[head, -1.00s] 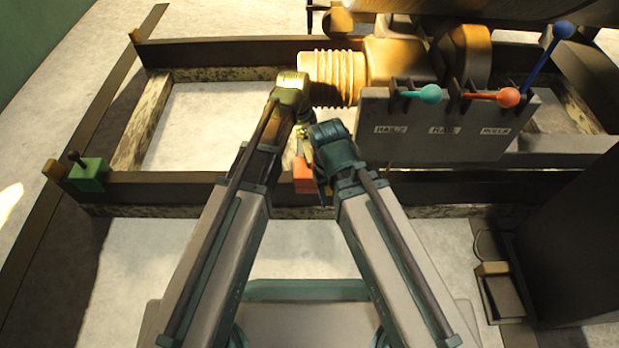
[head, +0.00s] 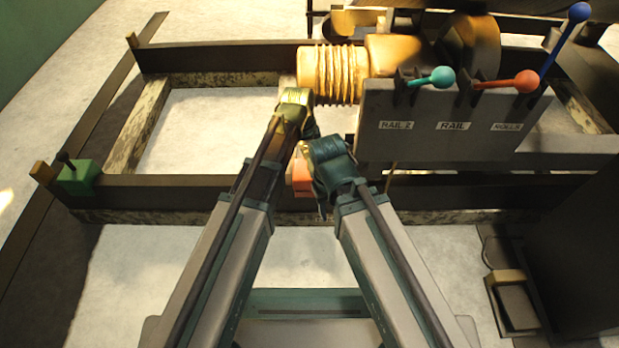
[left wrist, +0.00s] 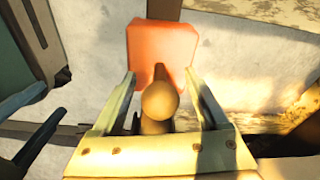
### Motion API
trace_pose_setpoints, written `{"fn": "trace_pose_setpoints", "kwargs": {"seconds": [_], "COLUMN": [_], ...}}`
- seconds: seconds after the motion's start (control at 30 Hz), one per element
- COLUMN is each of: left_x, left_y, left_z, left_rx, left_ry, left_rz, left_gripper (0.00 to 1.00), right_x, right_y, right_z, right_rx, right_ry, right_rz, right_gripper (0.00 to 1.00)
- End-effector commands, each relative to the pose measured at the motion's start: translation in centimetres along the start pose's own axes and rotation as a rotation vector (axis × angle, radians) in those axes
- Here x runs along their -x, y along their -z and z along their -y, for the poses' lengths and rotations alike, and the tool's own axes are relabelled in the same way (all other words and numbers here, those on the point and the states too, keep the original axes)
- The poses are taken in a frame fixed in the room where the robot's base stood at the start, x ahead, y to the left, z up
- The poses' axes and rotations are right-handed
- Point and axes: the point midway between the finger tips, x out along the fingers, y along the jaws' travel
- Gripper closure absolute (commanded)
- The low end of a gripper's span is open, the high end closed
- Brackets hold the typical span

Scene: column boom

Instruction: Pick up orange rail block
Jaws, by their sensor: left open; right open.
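The orange rail block (head: 302,181) sits at the dark front rail, partly hidden behind my grippers in the head view. In the left wrist view the orange block (left wrist: 160,45) fills the top middle, with a round-ended knob or peg (left wrist: 158,102) toward the camera. My left gripper (left wrist: 160,74) is open, one finger each side of the knob; whether either touches it I cannot tell. In the head view my left gripper (head: 303,145) is mostly hidden. My right gripper (head: 322,208) is open, close beside the orange block on its right.
A green block (head: 80,178) with a dark knob sits on the front rail at left. A grey panel (head: 440,130) with teal, red and blue levers stands right of my grippers. A ribbed yellow cylinder (head: 333,75) lies behind. Pale floor is open between the rails.

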Motion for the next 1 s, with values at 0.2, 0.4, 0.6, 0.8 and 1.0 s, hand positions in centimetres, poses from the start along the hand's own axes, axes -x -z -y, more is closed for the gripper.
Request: {"fn": "trace_pose_setpoints", "kwargs": {"seconds": [0.2, 0.4, 0.6, 0.8, 1.0], "left_x": [0.13, 0.13, 0.12, 0.12, 0.12], "left_y": [0.01, 0.0, 0.0, -0.01, -0.01], "left_z": [0.0, 0.0, 0.0, 0.0, 0.0], "left_rx": [0.0, 0.0, 0.0, 0.0, 0.0], "left_ry": [0.0, 0.0, 0.0, 0.0, 0.0], "left_rz": [0.0, 0.0, 0.0, 0.0, 0.0], "left_gripper": [0.39, 0.75, 1.0, 1.0, 1.0], "right_x": [0.13, 0.13, 0.12, 0.12, 0.12], "right_y": [-0.01, -0.01, -0.01, -0.01, -0.01], "right_z": [-0.01, -0.01, -0.01, -0.01, -0.01], "right_rx": [0.0, 0.0, 0.0, 0.0, 0.0], "right_ry": [0.0, 0.0, 0.0, 0.0, 0.0], "right_rz": [0.0, 0.0, 0.0, 0.0, 0.0], "right_gripper": [0.5, 0.5, 0.5, 0.5, 0.5]}}
